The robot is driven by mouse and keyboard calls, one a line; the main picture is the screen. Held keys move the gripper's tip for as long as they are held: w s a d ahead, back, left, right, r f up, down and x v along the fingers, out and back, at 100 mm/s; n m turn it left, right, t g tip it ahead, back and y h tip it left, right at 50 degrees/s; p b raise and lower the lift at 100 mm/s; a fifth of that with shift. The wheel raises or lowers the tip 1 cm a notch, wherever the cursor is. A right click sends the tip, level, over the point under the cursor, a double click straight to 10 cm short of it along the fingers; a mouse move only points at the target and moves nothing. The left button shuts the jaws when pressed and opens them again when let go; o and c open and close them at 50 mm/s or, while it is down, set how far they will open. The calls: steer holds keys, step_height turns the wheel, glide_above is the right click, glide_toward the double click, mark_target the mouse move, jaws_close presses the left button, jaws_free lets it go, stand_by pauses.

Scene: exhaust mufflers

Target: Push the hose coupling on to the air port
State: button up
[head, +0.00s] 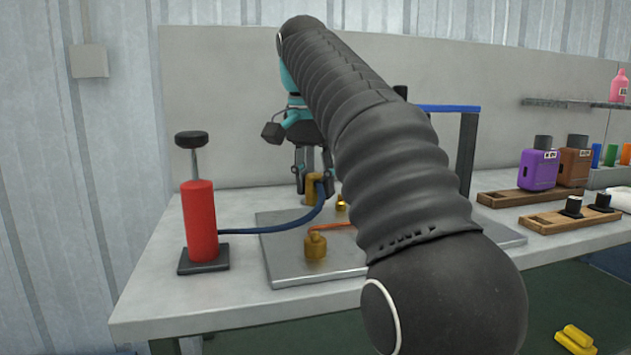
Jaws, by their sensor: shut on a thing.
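My gripper (314,188) points down over the metal plate (285,232) on the bench and is shut on the brass hose coupling (313,188). A blue hose (268,229) runs from the coupling to a red hand pump (200,220) at the left. A brass fitting (316,246) stands at the plate's front with an orange line leading right from it. Another small brass piece (341,203) shows just right of my gripper. I cannot tell which of these is the air port. The coupling's lower end seems apart from the front fitting. My arm hides much of the plate's right side.
A frame with a blue top bar (448,108) stands behind my arm. Purple (538,170) and brown (574,165) bottles stand in a wooden tray (510,199) at the right. A second wooden tray (545,222) holds black-capped items. The bench's front left is clear.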

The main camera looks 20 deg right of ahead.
mark_target(315, 232)
steer(key=shift+f, duration=1.45)
steer(key=shift+f+b, duration=1.35)
steer(key=shift+f, duration=0.1)
steer(key=shift+p, duration=0.9)
steer(key=shift+f+b, duration=0.45)
steer(key=shift+f, duration=0.15)
stand_by(0.7)
steer(key=o, duration=1.1)
steer(key=shift+o, duration=0.2)
steer(key=shift+r, duration=0.1)
